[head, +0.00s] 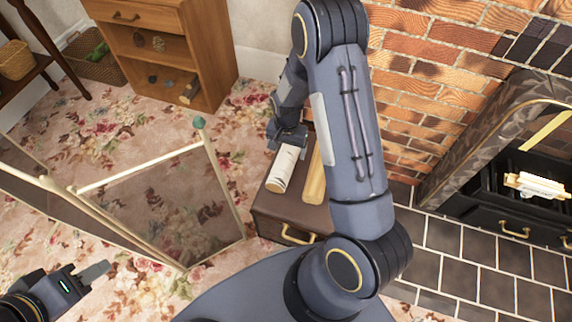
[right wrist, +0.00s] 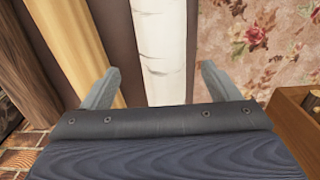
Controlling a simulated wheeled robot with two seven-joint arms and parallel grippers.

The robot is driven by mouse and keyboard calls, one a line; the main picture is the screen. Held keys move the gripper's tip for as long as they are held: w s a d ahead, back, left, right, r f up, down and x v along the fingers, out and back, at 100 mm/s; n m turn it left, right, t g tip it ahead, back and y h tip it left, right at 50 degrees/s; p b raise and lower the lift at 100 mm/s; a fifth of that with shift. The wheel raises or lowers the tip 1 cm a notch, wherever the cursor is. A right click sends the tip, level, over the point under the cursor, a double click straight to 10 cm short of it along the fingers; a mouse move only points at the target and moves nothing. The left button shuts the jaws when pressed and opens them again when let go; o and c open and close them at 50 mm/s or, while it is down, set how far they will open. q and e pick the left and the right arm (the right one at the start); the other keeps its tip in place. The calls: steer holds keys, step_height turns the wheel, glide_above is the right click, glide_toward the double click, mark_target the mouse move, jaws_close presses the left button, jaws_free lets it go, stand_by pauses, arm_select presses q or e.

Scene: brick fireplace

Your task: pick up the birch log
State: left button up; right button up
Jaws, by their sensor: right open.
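The birch log (head: 283,170), pale with white bark, lies on top of a dark brown box (head: 262,205). My right gripper (head: 289,137) is open at the log's far end. In the right wrist view the white birch log (right wrist: 160,40) shows between the two spread fingers of my right gripper (right wrist: 161,68), with a gap on each side. Whether the fingertips reach down beside the log or stay above it I cannot tell. My left gripper (head: 95,272) is at the lower left, away from the log and empty; its finger gap is not clear.
A yellowish split log (head: 315,182) lies close beside the birch log; it also shows in the right wrist view (right wrist: 78,45). A folding screen (head: 165,200) stands left of the box. A wooden cabinet (head: 205,45) is behind. The brick fireplace (head: 425,65) is at right.

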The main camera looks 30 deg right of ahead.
mark_target(286, 154)
step_height(286, 154, down, 7)
steer(key=b, duration=0.3)
steer(key=shift+w+r, duration=0.1)
steer(key=shift+a+r, duration=0.1)
steer(key=c, duration=1.1)
steer(key=shift+c, duration=1)
steer(key=shift+r, duration=0.1)
